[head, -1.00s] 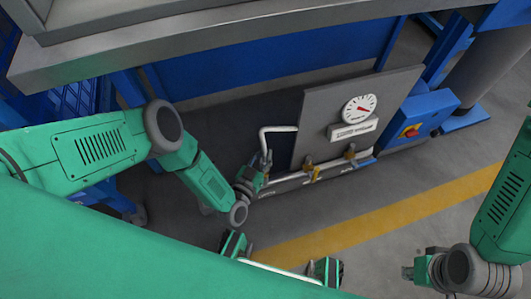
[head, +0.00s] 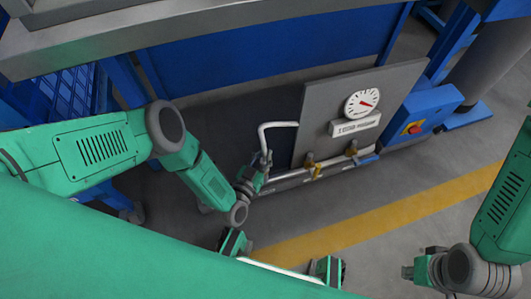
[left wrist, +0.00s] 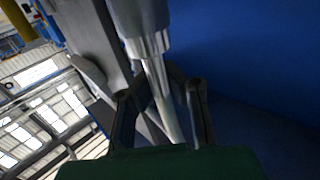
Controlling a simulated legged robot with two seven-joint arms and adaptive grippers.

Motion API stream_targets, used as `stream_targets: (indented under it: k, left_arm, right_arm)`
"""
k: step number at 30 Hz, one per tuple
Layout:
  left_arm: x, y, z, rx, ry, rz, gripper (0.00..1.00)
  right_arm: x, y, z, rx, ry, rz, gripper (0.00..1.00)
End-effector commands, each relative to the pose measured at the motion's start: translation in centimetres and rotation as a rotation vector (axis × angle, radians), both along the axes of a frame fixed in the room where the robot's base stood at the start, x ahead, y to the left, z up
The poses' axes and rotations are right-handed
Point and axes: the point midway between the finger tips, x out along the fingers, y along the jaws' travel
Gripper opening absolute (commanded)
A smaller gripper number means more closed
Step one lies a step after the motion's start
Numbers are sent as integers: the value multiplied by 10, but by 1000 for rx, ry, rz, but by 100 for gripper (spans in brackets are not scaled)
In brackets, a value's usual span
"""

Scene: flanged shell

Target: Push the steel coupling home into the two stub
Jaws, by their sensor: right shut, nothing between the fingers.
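A pale bent pipe (head: 278,125) rises beside the upright grey panel (head: 330,110) and comes down to my left gripper (head: 266,165). In the left wrist view, a stepped steel piece (left wrist: 145,35), which looks like the coupling, narrows to a thinner pale tube (left wrist: 162,95). The dark fingers of my left gripper (left wrist: 160,85) lie on both sides of it and appear closed on it. The stubs cannot be made out, and the contact is small in the head view. My right gripper (head: 408,272) is shut and empty, low at the right, far from the pipes.
A horizontal pipe with brass-coloured valves (head: 316,170) runs along the panel's foot. A gauge (head: 362,103) sits on the panel, and a blue box (head: 425,115) with a red knob stands to its right. A grey bench (head: 200,35) overhangs behind. Floor around the yellow stripe (head: 400,215) is clear.

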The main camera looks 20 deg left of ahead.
Motion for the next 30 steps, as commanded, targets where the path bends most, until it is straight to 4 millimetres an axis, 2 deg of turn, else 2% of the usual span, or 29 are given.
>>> stream_targets:
  k: [16, 18, 30]
  left_arm:
    - [0, 0, -14, 0, -1, 0, 0]
    - [0, 0, -13, 0, -1, 0, 28]
    - [0, 0, -10, -1, 1, 0, 29]
  right_arm:
    - [0, 0, -12, 0, 0, 0, 0]
    - [0, 0, -11, 0, 0, 0, 0]
    - [-1, 0, -10, 0, -2, 0, 0]
